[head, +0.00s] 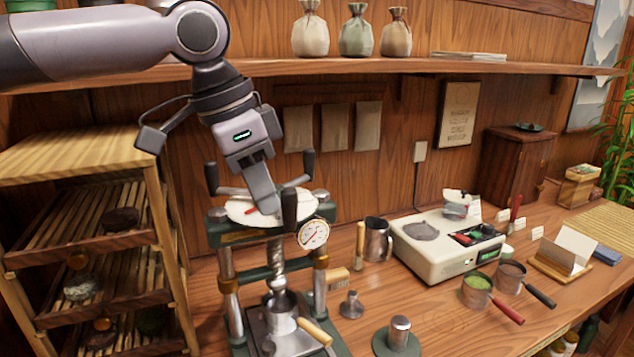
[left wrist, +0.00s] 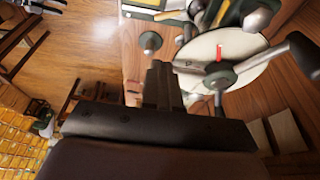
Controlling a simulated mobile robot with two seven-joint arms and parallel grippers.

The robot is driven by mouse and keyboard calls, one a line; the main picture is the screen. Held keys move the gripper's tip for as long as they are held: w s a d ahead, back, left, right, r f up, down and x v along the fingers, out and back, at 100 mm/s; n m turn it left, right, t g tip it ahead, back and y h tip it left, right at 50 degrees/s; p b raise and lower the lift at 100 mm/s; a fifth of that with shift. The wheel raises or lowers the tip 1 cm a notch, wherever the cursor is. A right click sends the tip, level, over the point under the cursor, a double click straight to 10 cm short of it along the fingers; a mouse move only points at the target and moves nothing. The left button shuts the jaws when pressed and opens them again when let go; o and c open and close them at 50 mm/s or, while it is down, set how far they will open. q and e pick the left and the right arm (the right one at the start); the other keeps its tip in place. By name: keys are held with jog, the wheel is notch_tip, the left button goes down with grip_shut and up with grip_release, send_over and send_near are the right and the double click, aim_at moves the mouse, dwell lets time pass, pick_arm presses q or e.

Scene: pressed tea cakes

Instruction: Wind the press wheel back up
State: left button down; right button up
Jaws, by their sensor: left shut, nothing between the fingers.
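The press wheel (head: 238,209) is a pale disc with a red mark and several dark upright handles, on top of the green-framed press (head: 229,266). It also shows in the left wrist view (left wrist: 248,47), at the upper right, with its dark hub and spokes. My left gripper (head: 266,206) comes down from above over the wheel, fingers shut and empty. In the left wrist view the closed fingers (left wrist: 162,85) are beside the disc's edge; whether they touch a spoke or handle I cannot tell. My right gripper is in neither view.
A round gauge (head: 313,234) is on the press. A metal pot with a wooden handle (head: 281,312) stands under its screw. A wooden rack (head: 75,160) is close on the left. A metal jug (head: 377,240) and white scale-like device (head: 447,247) stand right. A shelf (head: 440,67) runs behind.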

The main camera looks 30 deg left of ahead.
aim_at(292, 191)
pick_arm(q)
jog(key=shift+w+d, duration=1.15)
jog(key=shift+d, duration=0.2)
jog(key=w+d, duration=0.2)
jog(key=w, duration=0.1)
jog(key=shift+w+a, duration=0.1)
jog(key=shift+w, duration=0.1)
jog(key=shift+w, duration=2)
jog(key=shift+s, duration=0.1)
